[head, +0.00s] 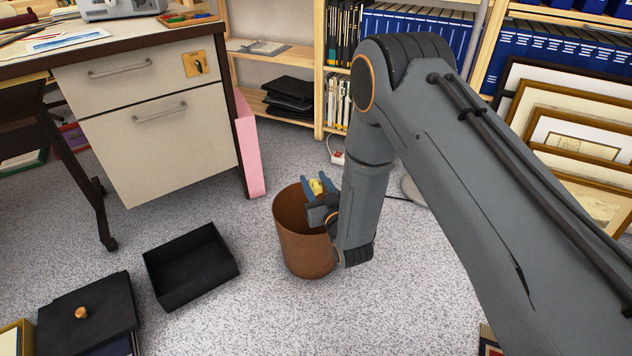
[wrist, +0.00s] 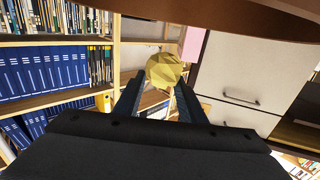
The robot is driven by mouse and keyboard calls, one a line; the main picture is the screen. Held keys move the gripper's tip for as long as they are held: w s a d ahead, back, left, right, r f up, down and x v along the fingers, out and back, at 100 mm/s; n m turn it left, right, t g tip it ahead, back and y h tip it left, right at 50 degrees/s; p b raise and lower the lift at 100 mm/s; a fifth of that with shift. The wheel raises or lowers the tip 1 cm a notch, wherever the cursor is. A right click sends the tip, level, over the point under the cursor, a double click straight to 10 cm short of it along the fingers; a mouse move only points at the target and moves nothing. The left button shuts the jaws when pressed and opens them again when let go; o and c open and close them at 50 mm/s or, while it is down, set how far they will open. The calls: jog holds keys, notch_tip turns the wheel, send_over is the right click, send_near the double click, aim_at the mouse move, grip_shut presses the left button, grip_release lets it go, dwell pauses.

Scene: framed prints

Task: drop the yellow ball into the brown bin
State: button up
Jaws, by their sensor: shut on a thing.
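The yellow ball (wrist: 164,70) is a faceted ball between the fingertips of my gripper (wrist: 157,92), which is shut on it. In the head view the ball (head: 317,187) shows as a small yellow patch between the blue fingers of my gripper (head: 318,185). The brown bin (head: 300,247) stands upright on the carpet. In the head view my gripper overlaps the bin's opening at its right side. Its exact height against the rim is hard to tell. In the wrist view a brown edge (wrist: 230,15) crosses the top, probably the bin's rim. My arm hides the bin's right edge.
A black open tray (head: 190,268) and a dark box with an orange knob (head: 88,312) lie left of the bin. A desk with drawers (head: 150,125) stands behind left, a pink panel (head: 248,145) beside it. Shelves are behind; framed prints (head: 580,140) lean at right.

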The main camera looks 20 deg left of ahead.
jog(key=shift+f+b, duration=2.3)
jog(key=shift+f, duration=0.55)
jog(key=o, duration=1.1)
jog(key=shift+s+d, duration=0.1)
jog(key=shift+p+v, duration=1.65)
jog(key=shift+v, duration=2.15)
jog(key=shift+r, duration=0.1)
